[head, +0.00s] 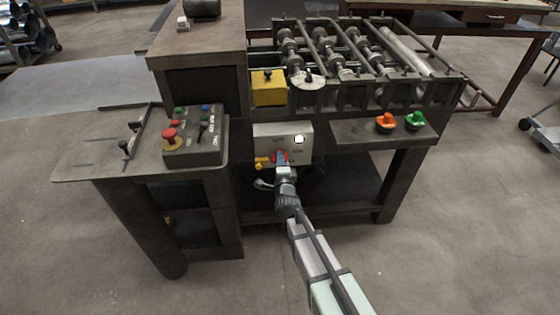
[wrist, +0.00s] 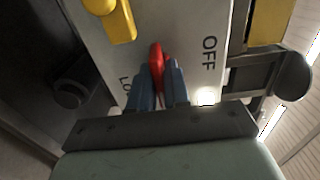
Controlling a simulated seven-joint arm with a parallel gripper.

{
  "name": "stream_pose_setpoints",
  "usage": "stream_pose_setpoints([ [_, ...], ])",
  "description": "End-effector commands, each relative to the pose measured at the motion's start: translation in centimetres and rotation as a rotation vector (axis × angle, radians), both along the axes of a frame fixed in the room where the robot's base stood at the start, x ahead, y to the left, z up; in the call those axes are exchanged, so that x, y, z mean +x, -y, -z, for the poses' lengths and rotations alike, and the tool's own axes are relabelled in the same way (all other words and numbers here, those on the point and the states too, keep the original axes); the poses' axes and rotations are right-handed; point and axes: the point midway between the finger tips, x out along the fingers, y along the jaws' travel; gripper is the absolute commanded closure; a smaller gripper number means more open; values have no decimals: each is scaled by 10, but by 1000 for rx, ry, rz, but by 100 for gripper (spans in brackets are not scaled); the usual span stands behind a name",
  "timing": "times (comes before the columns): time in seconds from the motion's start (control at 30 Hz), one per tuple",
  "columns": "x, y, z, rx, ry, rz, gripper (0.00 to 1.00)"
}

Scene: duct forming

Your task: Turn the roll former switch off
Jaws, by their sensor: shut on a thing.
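The roll former's switch is a red handle (wrist: 156,56) on a light grey switch box (head: 265,131) on the front of the machine. My gripper (wrist: 161,78) is shut on this red handle, with one blue finger on each side of it. The gripper (head: 282,160) also shows in the head view, reaching up to the lower edge of the box and hiding most of the handle. A white light (head: 299,140) on the box glows.
A yellow handle (wrist: 121,22) sits close beside the red one. A control box with a red button (head: 170,136) stands to the left. Orange (head: 386,122) and green (head: 415,121) knobs are on the ledge to the right. The rollers (head: 340,50) are above.

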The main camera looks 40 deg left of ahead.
Motion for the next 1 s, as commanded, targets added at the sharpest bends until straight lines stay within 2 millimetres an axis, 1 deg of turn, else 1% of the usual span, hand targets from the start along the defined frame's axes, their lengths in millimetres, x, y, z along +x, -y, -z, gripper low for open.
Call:
stream_pose_setpoints([
  [0.27,0,0,0,-4,4,0,100],
  [0.47,0,0,0,-43,43,0,100],
  [0.67,0,0,0,-135,135,0,100],
  [1.0,0,0,0,-359,359,0,100],
])
